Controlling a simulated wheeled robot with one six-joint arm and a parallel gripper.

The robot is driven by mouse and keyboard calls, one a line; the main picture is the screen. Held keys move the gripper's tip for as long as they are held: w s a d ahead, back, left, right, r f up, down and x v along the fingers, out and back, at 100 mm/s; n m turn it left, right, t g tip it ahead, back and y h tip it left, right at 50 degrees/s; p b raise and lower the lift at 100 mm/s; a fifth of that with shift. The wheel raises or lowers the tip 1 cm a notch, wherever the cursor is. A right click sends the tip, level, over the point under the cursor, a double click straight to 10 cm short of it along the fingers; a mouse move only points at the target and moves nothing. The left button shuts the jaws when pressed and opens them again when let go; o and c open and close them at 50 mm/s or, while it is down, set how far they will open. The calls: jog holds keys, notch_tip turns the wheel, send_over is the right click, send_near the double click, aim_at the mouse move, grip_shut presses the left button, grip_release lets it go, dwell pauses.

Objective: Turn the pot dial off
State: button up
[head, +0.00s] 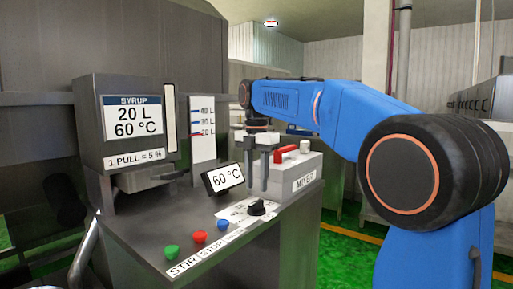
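The dial's pointer setting is too small to read. My gripper (257,190) points down just above the dial in the picture. Its two grey fingers are apart, with nothing between them. The fingertips seem clear of the dial, but their exact height and depth over it are hard to tell.
A mixer box (305,178) with a red lever handle (285,153) stands close right of the gripper. Green, red and blue buttons line the panel front, the green button (172,252) leftmost. A syrup dispenser (125,120) stands at left, with a level gauge (203,125) beside it.

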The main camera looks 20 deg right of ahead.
aim_at(258, 202)
notch_tip(258, 202, up, 12)
dwell(0.4)
jog(key=shift+s+f, duration=0.1)
jog(key=shift+f, duration=0.05)
jog(key=s+d+f+m+t, duration=0.2)
jog(key=s+d+f+m, duration=0.1)
jog(key=s+f+m, duration=0.9)
jog(key=s+d+f+m+t, duration=0.2)
jog(key=s+d+f+m, duration=0.2)
jog(key=s+f+m, duration=0.9)
jog(key=s+f, duration=0.8)
jog(key=f, duration=0.3)
jog(key=shift+f+t, duration=0.25)
jog(key=shift+t, duration=0.15)
jog(key=shift+o, duration=0.7)
